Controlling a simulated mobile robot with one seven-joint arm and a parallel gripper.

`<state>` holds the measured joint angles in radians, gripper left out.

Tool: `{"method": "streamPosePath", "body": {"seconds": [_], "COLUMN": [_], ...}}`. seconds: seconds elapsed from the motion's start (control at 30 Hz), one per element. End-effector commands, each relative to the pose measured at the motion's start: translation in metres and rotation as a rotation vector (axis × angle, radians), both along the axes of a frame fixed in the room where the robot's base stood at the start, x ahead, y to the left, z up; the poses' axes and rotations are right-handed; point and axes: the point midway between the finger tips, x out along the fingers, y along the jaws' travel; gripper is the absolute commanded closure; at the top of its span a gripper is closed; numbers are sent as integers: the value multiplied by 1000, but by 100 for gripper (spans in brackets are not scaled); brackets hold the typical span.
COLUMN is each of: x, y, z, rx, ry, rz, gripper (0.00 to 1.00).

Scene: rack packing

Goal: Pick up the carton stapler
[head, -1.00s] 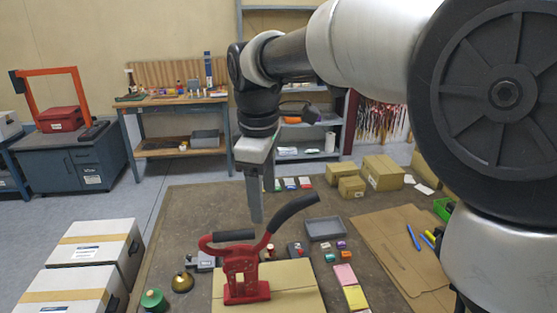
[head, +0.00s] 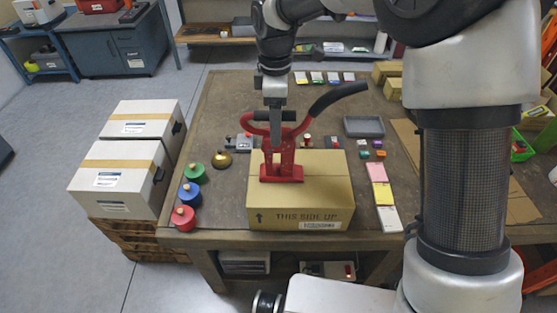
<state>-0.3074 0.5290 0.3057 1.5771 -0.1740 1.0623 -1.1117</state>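The carton stapler (head: 282,162) is a red tool with a short black grip and a long black handle rising to the right. It stands upright on top of a closed cardboard carton (head: 300,213) on the table. My gripper (head: 276,142) points straight down at the stapler. Its fingers overlap the short black grip and the upper red frame in the picture. I see the fingers edge-on, so their gap is hidden, and I cannot tell whether they touch the stapler.
Green, blue and red round items (head: 188,194) and a brass one (head: 221,160) stand left of the carton. Coloured pads (head: 380,194) and a grey tray (head: 364,127) lie to its right. White boxes (head: 122,171) are stacked left of the table (head: 226,100).

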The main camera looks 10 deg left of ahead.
Motion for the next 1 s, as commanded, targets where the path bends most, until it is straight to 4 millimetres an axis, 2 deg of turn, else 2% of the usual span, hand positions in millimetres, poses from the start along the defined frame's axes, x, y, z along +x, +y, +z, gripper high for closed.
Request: {"method": "streamPosePath", "body": {"seconds": [0.17, 0.5, 0.77, 1.0], "x": [0, 0, 1, 1], "y": [-2, -6, -6, -6], "z": [-11, -55, -58, -57], "rx": [-2, -2, -1, -1], "ry": [2, 2, -1, 0], "rz": [0, 1, 0, -1], "gripper": [38, 38, 38, 76]}}
